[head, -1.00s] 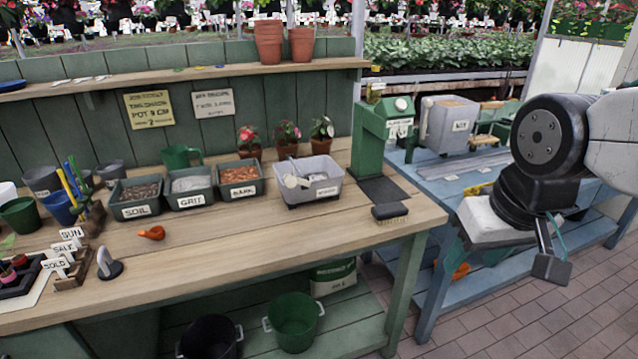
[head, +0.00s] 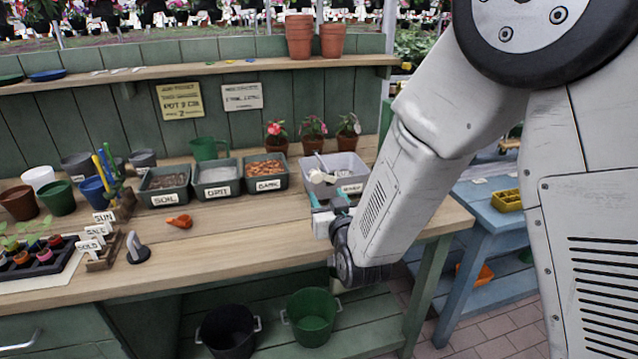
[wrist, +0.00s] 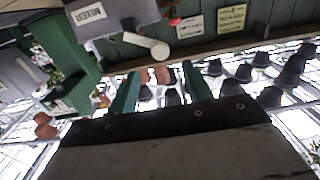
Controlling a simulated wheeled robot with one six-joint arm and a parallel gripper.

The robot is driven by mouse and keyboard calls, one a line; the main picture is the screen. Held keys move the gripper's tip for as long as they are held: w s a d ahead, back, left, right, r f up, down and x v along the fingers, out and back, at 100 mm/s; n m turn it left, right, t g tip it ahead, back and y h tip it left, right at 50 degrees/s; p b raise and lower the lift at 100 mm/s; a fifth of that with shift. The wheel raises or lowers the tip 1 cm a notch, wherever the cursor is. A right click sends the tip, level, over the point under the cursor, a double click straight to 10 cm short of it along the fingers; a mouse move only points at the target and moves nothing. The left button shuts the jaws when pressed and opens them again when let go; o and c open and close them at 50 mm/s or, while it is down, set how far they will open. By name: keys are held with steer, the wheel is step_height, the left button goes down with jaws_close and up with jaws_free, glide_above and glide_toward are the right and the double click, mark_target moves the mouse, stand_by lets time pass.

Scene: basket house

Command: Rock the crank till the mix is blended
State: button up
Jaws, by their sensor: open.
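The grey mixing tub (head: 357,178) stands on the potting bench, right of the bark bin, with a label on its front. A pale crank (head: 318,176) shows at its left side; its contents are hard to make out. In the wrist view the tub (wrist: 125,14) is at the top, with a white cylindrical crank handle (wrist: 147,46) sticking out below it. My gripper (head: 322,203) is just in front of the tub, partly hidden by my arm. In the wrist view my gripper (wrist: 160,72) is open, its green fingers apart and nothing between them; the handle lies just beyond the fingertips.
Bins of soil (head: 165,182), grit (head: 217,180) and bark (head: 264,173) stand left of the tub. Three potted flowers (head: 312,140) stand behind. An orange object (head: 178,222) lies on the bench (head: 235,235). Buckets (head: 311,318) sit below. The bench's front middle is clear.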

mark_target(316, 179)
steer(key=x, duration=0.7)
steer(key=shift+w+a+r, duration=0.1)
steer(key=shift+w, duration=0.25)
jaws_close()
